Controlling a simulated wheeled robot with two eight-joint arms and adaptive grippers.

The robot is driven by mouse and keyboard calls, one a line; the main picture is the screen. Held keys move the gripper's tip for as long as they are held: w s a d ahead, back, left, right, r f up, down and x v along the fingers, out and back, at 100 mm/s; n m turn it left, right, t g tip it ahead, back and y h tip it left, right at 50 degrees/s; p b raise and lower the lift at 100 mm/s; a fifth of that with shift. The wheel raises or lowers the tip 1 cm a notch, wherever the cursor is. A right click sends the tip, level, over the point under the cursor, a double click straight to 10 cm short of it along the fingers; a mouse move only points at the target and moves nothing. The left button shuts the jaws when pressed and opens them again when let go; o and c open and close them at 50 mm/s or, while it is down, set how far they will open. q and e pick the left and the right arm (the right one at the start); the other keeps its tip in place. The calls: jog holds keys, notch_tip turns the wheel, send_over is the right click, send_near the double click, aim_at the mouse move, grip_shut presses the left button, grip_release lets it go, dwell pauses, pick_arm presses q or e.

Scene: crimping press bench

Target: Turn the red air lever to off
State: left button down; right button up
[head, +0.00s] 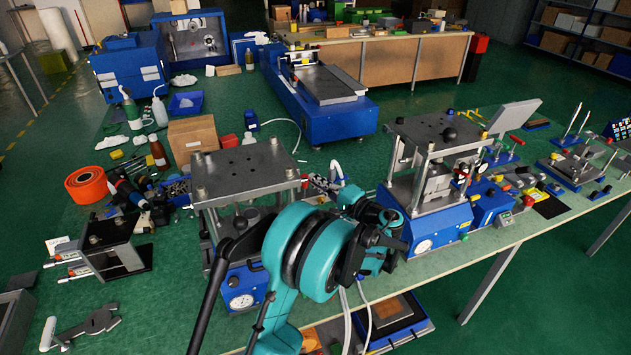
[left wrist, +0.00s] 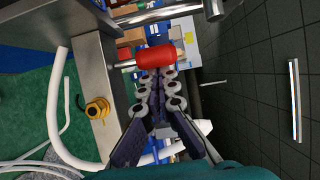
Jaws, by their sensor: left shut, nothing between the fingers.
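The red air lever (left wrist: 156,57) shows in the left wrist view as a rounded red grip on a metal rod, lying roughly level across the picture. My left gripper (left wrist: 158,78) is shut and empty, with its fingertips right at the lower side of the red grip. Whether they touch it I cannot tell. In the head view my teal left arm reaches in front of the blue presses, and I cannot make out the lever there. My right gripper is not in view.
A grey metal plate with a brass fitting (left wrist: 97,108) and a white hose (left wrist: 57,112) lie to the left in the left wrist view. In the head view a press with a blue base (head: 425,233) stands just right of my arm, and another press (head: 243,168) stands to the left.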

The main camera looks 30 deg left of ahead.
pick_arm(q)
jog(key=shift+s+d, duration=0.1)
jog(key=shift+s, duration=0.05)
jog(key=shift+s+d+f+b, duration=0.95)
jog(key=shift+d+f+b, duration=0.15)
jog(key=shift+f+b, duration=0.05)
jog(key=shift+r, duration=0.1)
send_near(320, 195)
jog(key=s+d+r, duration=0.2)
jog(key=s+d, duration=0.1)
jog(key=shift+d+r, duration=0.15)
jog(key=shift+r, duration=0.15)
